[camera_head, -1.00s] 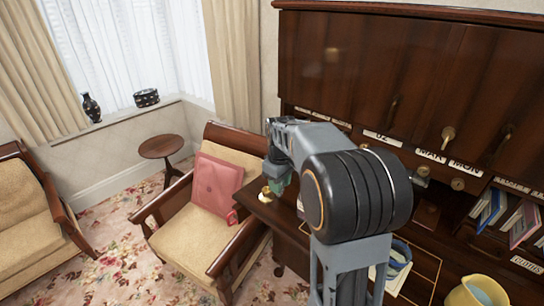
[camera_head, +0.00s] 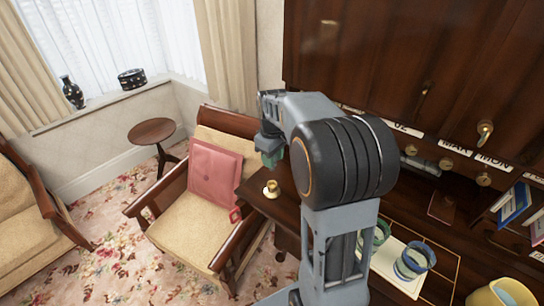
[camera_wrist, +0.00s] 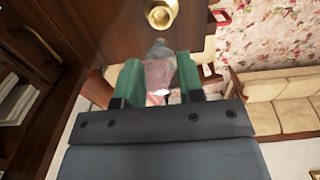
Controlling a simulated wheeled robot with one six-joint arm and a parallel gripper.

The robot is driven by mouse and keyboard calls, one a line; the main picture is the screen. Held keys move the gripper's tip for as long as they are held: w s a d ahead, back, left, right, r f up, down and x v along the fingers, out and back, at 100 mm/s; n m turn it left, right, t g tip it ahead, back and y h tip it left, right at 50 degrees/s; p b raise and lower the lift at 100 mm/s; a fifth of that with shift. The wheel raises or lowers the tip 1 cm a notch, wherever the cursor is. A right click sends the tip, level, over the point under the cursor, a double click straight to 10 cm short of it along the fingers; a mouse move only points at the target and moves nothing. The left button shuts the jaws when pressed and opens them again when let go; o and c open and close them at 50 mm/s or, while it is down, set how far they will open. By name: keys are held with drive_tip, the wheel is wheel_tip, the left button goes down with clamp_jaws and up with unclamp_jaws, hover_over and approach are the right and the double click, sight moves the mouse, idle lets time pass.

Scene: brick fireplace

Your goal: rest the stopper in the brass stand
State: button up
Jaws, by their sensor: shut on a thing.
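The brass stand (camera_head: 271,189) is a small round gold piece near the left end of the dark wooden desk. It also shows at the top edge of the wrist view (camera_wrist: 161,14). My gripper (camera_head: 271,152) is above and behind the stand in the head view, apart from it. In the wrist view, its green fingers (camera_wrist: 160,84) are shut on a clear, glassy stopper (camera_wrist: 159,62). The stopper's tip points toward the stand, with a small gap between them in the picture. In the head view the stopper cannot be made out behind the fingers.
An armchair with a pink cushion (camera_head: 214,174) stands left of the desk. A blue-rimmed cup (camera_head: 414,262) and a green one (camera_head: 381,233) are on a pale tray (camera_head: 398,283) right of my arm. A yellow jug (camera_head: 500,293) is at lower right. The dark cabinet (camera_head: 375,60) rises behind.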

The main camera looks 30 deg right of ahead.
drive_tip(key=shift+f+b, duration=1.95)
drive_tip(key=shift+f, duration=0.85)
drive_tip(key=shift+f+b, duration=1)
drive_tip(key=shift+f, duration=0.6)
drive_tip(key=o, duration=0.9)
drive_tip(key=shift+r, duration=0.1)
drive_tip(key=shift+r, duration=0.1)
wheel_tip(320, 180, up, 14)
drive_tip(key=shift+f+b, duration=0.2)
drive_tip(key=shift+b, duration=0.15)
